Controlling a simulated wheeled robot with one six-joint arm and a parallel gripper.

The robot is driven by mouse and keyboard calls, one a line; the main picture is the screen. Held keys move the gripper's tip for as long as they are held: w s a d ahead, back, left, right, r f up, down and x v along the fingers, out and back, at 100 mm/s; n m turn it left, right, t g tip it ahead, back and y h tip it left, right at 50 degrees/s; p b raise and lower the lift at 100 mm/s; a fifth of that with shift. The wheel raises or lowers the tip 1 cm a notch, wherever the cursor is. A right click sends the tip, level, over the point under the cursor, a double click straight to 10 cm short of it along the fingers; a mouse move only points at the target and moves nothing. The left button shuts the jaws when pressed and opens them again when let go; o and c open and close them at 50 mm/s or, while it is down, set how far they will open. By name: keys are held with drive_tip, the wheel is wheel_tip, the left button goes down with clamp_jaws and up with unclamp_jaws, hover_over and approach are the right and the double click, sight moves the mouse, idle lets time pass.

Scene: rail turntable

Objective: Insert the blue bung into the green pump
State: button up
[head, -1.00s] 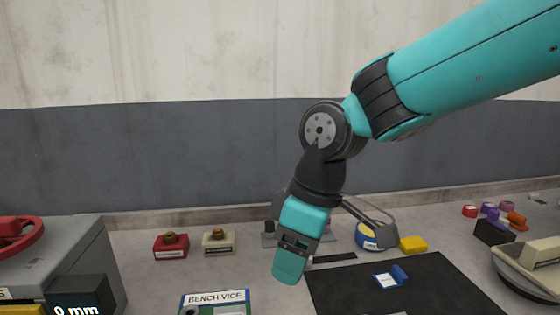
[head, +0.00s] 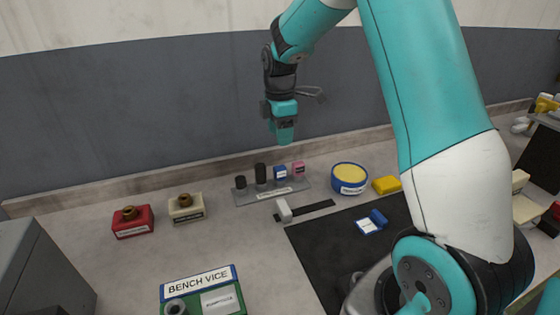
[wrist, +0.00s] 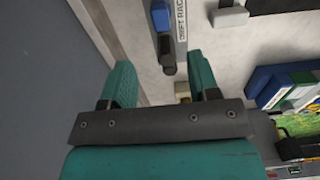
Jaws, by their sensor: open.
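A small blue piece (head: 280,172) stands in the grey rack (head: 262,195), between a black piece and a pink one. It may be the bung, but I cannot tell for sure. In the wrist view a blue piece (wrist: 160,16) shows at the top on the rack (wrist: 181,30). I cannot make out a green pump for certain. A green base (head: 232,306) lies under the bench vice sign. My gripper (head: 284,136) hangs above and behind the rack, apart from it. In the wrist view its fingers (wrist: 160,64) are spread with nothing held between them.
Red (head: 132,222) and cream (head: 186,207) blocks stand left of the rack. A blue-and-yellow tub (head: 349,179) and a yellow block (head: 387,185) are to its right. A black mat (head: 318,250) bears a blue labelled item (head: 372,222). The wall (head: 150,120) is close behind.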

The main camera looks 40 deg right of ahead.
sight(280, 167)
wheel_tip(280, 167, down, 12)
drive_tip(key=shift+r+p, duration=0.1)
drive_tip(key=shift+p, duration=0.5)
drive_tip(key=shift+s, duration=0.1)
clamp_jaws()
